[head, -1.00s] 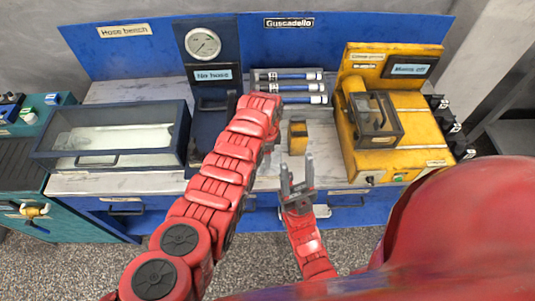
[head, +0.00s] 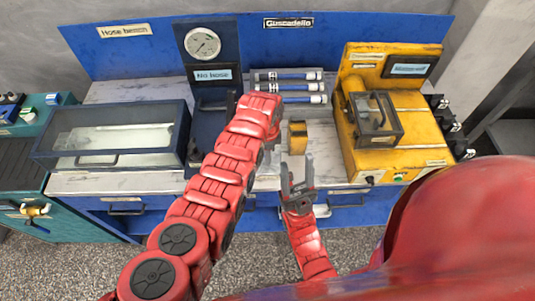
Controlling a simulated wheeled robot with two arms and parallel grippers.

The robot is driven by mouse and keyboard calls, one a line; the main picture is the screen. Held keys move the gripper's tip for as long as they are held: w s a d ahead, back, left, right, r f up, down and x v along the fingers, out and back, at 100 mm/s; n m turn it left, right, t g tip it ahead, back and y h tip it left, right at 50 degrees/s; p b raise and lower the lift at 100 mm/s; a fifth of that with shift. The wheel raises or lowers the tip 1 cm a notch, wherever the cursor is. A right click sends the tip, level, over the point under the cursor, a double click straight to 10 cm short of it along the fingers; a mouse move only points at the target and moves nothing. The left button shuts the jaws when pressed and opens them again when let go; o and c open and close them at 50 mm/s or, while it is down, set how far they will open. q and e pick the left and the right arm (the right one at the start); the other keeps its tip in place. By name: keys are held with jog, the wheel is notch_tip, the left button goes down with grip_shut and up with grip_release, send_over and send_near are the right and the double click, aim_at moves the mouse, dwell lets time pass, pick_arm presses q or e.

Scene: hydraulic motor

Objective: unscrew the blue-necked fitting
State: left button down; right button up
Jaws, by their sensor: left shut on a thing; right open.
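The blue-necked fitting cannot be made out in the head view; my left arm covers part of the bench there. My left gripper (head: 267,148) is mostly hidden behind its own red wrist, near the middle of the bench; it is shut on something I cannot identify. My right gripper (head: 297,178) is open and empty, fingers pointing up, at the bench's front edge. A small yellow and black block (head: 298,137) stands on the bench just beyond it, apart from its fingers.
A yellow machine (head: 400,130) with a clear guard stands at right. A blue gauge post (head: 212,75) reading "No hose" stands behind my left arm. A clear-lidded case (head: 110,135) fills the left.

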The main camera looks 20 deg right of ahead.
pick_arm(q)
jog(key=n+b, duration=0.1)
jog(key=n, duration=0.2)
jog(key=shift+f, duration=0.15)
jog(key=n, duration=0.2)
jog(key=shift+n, duration=0.4)
jog(key=n+b, duration=0.2)
jog(key=n, duration=0.1)
jog(key=shift+a+n, duration=0.1)
jog(key=shift+n, duration=0.3)
jog(key=shift+r+n, duration=0.2)
jog(key=shift+n, duration=0.8)
